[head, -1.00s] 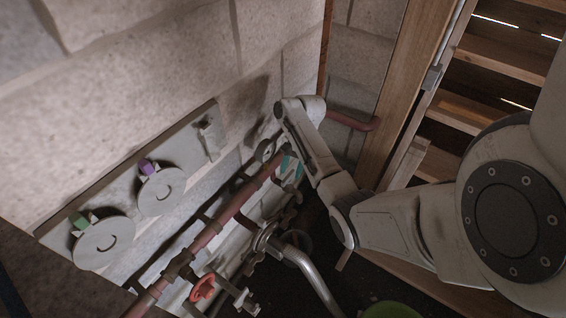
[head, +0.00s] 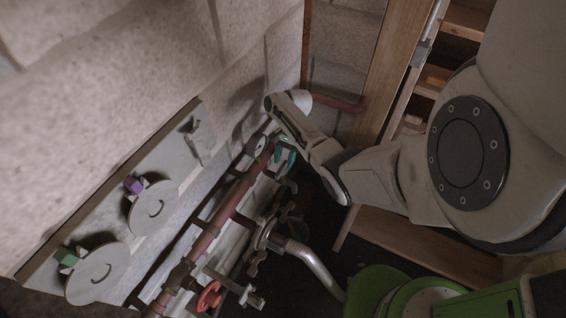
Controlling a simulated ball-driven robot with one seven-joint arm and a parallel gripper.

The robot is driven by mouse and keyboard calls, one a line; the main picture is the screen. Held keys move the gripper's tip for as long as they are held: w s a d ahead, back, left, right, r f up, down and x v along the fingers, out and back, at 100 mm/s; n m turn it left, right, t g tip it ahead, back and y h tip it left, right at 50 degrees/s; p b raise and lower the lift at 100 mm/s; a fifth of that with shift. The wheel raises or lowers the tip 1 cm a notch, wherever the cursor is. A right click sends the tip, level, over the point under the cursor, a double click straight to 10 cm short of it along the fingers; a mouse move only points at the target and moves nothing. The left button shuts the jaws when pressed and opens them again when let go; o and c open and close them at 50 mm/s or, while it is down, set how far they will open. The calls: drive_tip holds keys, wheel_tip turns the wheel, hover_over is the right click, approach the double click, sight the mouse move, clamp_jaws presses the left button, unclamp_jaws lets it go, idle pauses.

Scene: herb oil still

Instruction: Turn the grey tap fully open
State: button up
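Grey metal fittings sit along the pipework low on the wall. One small grey tap-like handle (head: 250,298) is beside a red handwheel (head: 208,296); another grey fitting (head: 264,240) joins a bent silver pipe. I cannot tell which is the task's grey tap, or how far it is turned. My arm reaches left to the wall by the upper end of the red-brown pipe (head: 232,205). A small teal part (head: 288,155) shows behind my forearm; I cannot tell what it is. My gripper is not discernible, apparently hidden behind my arm's far end.
A grey wall panel (head: 193,140) carries two round discs (head: 98,274) (head: 153,208) with green and purple tabs. Wooden shelving (head: 470,48) stands at upper right. Green round objects (head: 376,290) and a green box (head: 478,304) are at lower right.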

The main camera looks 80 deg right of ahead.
drive_tip(key=shift+x, duration=1)
clamp_jaws()
